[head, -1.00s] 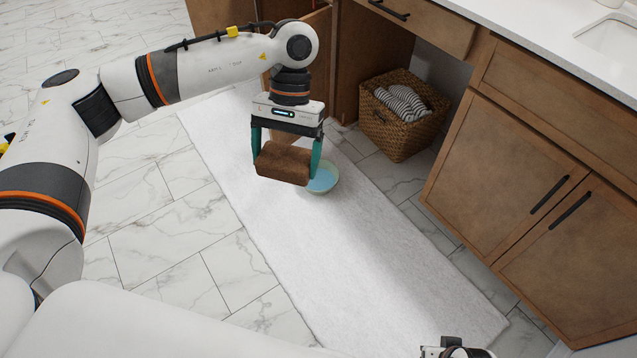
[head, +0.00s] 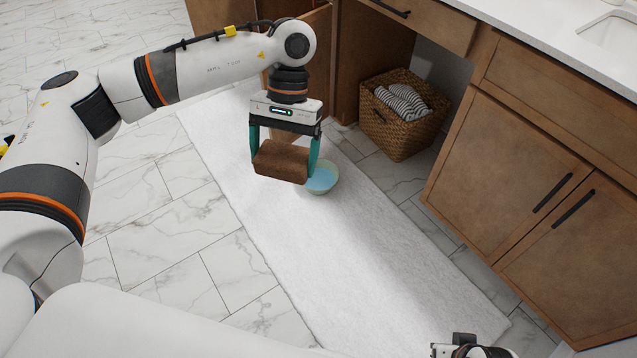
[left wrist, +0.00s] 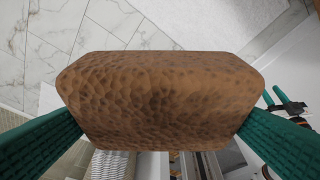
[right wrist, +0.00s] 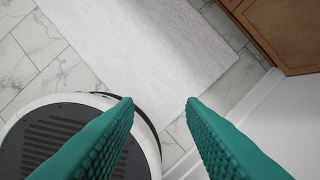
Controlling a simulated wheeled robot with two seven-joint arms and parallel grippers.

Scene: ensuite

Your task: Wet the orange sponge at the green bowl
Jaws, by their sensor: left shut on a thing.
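My left gripper (head: 284,152) is shut on a brown-orange sponge (head: 281,161), with one teal finger at each end of it. The sponge also fills the middle of the left wrist view (left wrist: 160,100), its surface dimpled. The green bowl (head: 330,187) sits on the white rug, with blue water (head: 322,178) inside. In the head view the sponge is up and to the left of the bowl and seems to be above the rug; its edge and the finger hide part of the bowl's rim. My right gripper (right wrist: 160,102) is open and empty, its teal fingers apart over the floor.
A long white rug (head: 350,260) lies on marble tiles. A wicker basket (head: 400,138) with striped towels (head: 403,103) stands under the counter. Wooden cabinets (head: 530,165) line the right side. An open cabinet door (head: 316,75) is behind my left gripper.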

